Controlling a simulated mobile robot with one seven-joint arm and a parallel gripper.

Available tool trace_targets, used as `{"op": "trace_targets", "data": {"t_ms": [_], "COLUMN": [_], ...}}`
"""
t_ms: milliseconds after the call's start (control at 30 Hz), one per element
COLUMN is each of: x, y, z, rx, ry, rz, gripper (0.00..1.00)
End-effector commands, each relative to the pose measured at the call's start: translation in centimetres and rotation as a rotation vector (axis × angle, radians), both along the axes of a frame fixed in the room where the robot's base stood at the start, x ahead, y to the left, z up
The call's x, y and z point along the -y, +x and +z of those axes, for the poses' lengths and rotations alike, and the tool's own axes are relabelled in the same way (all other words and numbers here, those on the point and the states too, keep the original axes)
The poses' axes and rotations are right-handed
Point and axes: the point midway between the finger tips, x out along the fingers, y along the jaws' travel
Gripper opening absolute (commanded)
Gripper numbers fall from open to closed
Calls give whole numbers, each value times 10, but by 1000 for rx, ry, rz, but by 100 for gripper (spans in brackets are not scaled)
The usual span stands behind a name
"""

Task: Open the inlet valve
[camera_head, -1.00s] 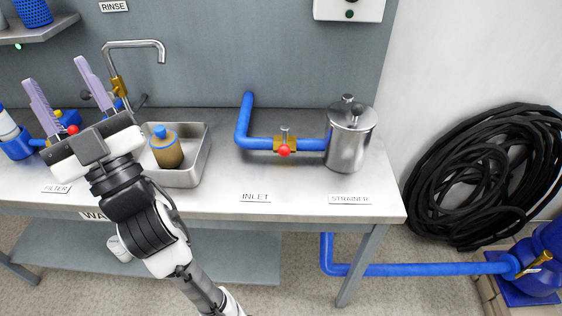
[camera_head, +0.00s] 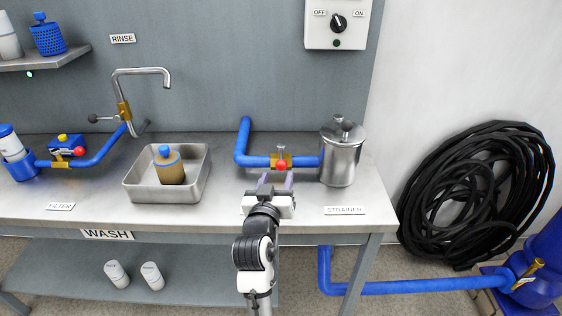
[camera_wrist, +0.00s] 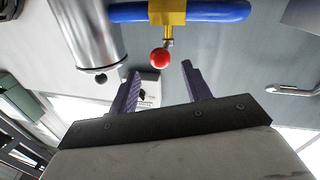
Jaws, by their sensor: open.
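The inlet valve has a brass body (camera_head: 288,160) on a blue pipe along the back of the bench, with a short metal stem on top. Its lever ends in a red ball knob (camera_head: 281,166) facing me. In the wrist view the knob (camera_wrist: 160,59) hangs off the brass body (camera_wrist: 168,12) on a short metal rod. My gripper (camera_head: 276,180) is open and empty, just in front of the valve. In the wrist view its purple fingers (camera_wrist: 162,80) stand either side of the knob's line, with the knob slightly beyond the tips; no contact shows.
A steel strainer (camera_head: 340,160) stands close to the right of the valve. A steel tray (camera_head: 145,192) holding a brown filter sits to the left. Another valve with a red knob (camera_head: 79,151) is at the far left. The bench between tray and gripper is clear.

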Motion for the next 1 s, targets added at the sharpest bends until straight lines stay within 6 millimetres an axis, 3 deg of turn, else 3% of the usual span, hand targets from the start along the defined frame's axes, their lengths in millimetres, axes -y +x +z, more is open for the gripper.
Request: {"op": "trace_targets", "data": {"t_ms": [100,300,733,1000], "x": [5,10,13,12], "y": [25,54,64,64], "z": [3,2,0,0], "rx": [0,1,2,2], "ry": [0,1,1,1], "rz": [-1,1,1,1], "gripper": [48,48,48,16]}}
